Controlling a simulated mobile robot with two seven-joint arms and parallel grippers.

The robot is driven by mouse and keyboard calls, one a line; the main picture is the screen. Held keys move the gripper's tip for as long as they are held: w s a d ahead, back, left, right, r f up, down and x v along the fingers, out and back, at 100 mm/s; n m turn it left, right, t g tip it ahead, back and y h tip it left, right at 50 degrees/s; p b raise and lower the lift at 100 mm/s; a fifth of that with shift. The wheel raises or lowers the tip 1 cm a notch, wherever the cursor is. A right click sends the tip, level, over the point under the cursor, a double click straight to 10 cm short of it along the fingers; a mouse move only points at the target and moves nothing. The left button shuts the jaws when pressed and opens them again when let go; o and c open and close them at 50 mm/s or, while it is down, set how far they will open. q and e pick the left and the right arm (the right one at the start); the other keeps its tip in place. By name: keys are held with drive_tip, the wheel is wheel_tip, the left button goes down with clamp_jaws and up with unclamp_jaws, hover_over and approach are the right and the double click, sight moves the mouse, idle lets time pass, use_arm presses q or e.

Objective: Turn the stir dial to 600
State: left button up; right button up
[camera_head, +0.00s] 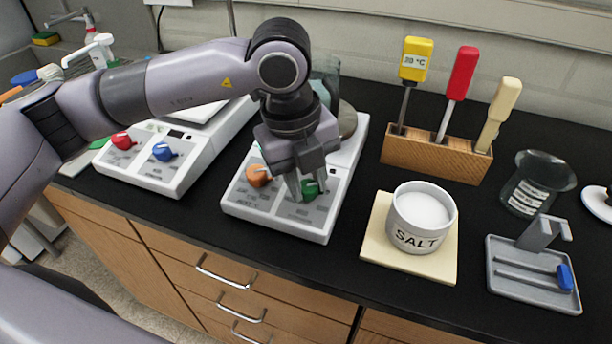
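My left gripper (309,187) points down at the front of the middle white device (275,222). Its two fingers stand on either side of the green dial (309,192). I cannot tell whether they press on it or stand slightly open around it. An orange dial (259,175) sits to the left on the same grey panel and is clear of the gripper. The panel's printed labels and the green dial's pointer are too small or covered to read. The back of this device is partly hidden by my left arm. My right gripper is not in view.
A second white device (150,180) with red (123,140) and blue (164,151) dials stands at left. To the right are a salt pot (421,218) on a pale board, a wooden tool rack (434,158), a glass beaker (537,184) and a grey tray (520,283).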

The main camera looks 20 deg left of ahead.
use_arm(q)
clamp_jaws()
